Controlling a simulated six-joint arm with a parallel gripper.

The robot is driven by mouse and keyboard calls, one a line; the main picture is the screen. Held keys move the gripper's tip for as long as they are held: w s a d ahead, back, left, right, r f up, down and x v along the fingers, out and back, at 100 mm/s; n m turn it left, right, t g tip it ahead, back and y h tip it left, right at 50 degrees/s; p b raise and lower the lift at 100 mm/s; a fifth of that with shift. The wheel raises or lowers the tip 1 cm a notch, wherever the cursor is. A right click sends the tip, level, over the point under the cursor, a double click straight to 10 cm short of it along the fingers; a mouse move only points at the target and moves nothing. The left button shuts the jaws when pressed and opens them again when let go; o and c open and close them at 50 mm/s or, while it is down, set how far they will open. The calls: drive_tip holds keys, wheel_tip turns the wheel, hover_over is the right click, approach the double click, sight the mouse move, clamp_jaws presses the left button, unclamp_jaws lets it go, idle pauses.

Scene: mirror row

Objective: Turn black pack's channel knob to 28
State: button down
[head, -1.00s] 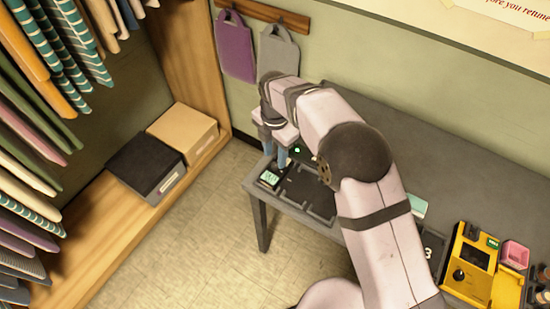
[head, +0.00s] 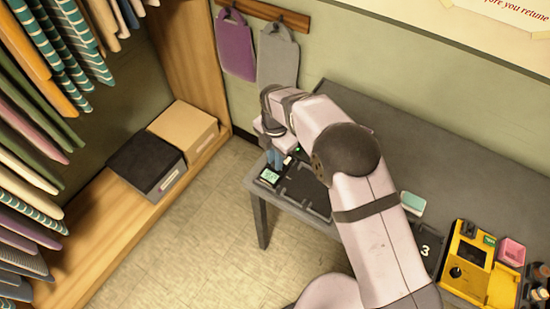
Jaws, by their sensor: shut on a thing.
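The black pack sits at the near left end of the grey table, with a small lit pale-green display (head: 269,176) at its front left. The digits on the display are too small to read. My gripper (head: 273,160) is over the pack just behind the display, pointing down. Its blue-grey fingers are close together, shut on the channel knob, which the fingers and hand hide. A small green light (head: 298,150) shows to the right of the fingers.
A dark tray (head: 308,192) lies to the right of the display. Wall bags (head: 278,55) hang behind my gripper. The table's back is clear.

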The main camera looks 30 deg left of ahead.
drive_tip(key=shift+m+b, duration=0.55)
drive_tip(key=shift+m, duration=1.65)
drive_tip(key=c, duration=1.6)
unclamp_jaws()
drive_tip(key=shift+r+b, duration=1.05)
drive_tip(key=shift+r, duration=2.65)
